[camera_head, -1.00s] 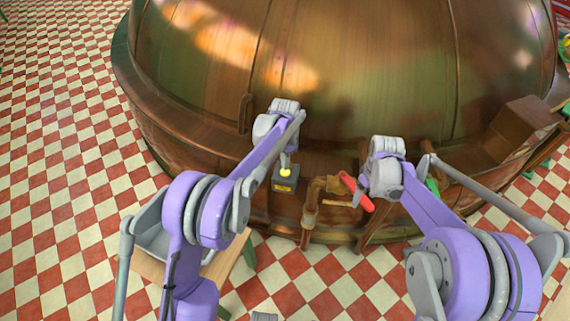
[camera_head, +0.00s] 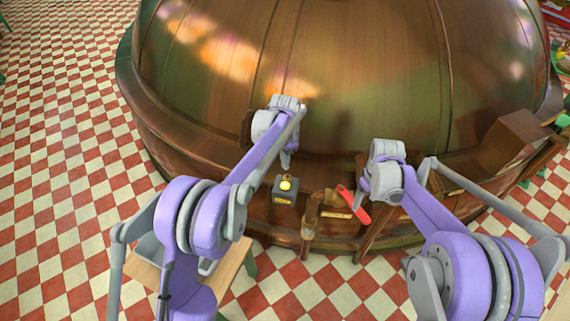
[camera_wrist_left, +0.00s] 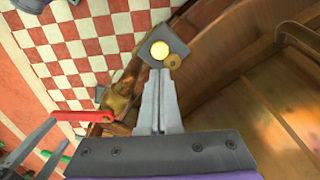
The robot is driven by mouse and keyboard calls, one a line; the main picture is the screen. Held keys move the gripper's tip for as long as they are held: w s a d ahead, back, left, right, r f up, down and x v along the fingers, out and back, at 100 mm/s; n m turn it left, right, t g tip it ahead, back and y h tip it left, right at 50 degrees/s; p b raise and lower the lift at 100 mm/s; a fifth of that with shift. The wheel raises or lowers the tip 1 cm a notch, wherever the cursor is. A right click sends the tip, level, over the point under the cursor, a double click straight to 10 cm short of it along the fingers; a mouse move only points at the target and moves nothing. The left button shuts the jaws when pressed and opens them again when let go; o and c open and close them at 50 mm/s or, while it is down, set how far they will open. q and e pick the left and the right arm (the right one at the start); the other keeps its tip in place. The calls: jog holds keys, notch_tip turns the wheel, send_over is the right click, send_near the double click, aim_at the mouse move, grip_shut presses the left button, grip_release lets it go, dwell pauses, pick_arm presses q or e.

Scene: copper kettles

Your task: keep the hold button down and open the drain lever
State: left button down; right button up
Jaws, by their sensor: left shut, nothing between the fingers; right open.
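The hold button (camera_head: 286,184) is a yellow round cap on a dark grey box low on the copper kettle. It also shows in the left wrist view (camera_wrist_left: 159,50). My left gripper (camera_head: 286,163) is shut and empty, its tips (camera_wrist_left: 158,74) just short of the button in the picture, with a small gap showing. The red drain lever (camera_head: 354,206) slants beside a brass valve to the right of the button; it also shows in the left wrist view (camera_wrist_left: 82,116). My right gripper's open grey fingers (camera_wrist_left: 28,148) are near the lever; its wrist hides them in the head view.
The large copper kettle (camera_head: 340,80) fills the back. A brass pipe (camera_head: 310,222) drops from the valve between button and lever. A small wooden table (camera_head: 230,262) stands at the lower left. Checkered floor (camera_head: 60,150) is open at the left.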

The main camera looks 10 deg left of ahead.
pick_arm(q)
jog(key=shift+r+p, duration=1.35)
jog(key=shift+r, duration=1.4)
pick_arm(e)
jog(key=shift+w+r, duration=0.25)
jog(key=shift+r, duration=0.65)
jog(key=shift+w+r, duration=0.2)
jog(key=shift+r, duration=0.7)
notch_tip(320, 180, up, 10)
jog(key=p, duration=0.4)
send_over(361, 207)
pick_arm(q)
notch_tip(361, 207, up, 7)
jog(key=w, duration=0.2)
jog(key=shift+r, duration=0.1)
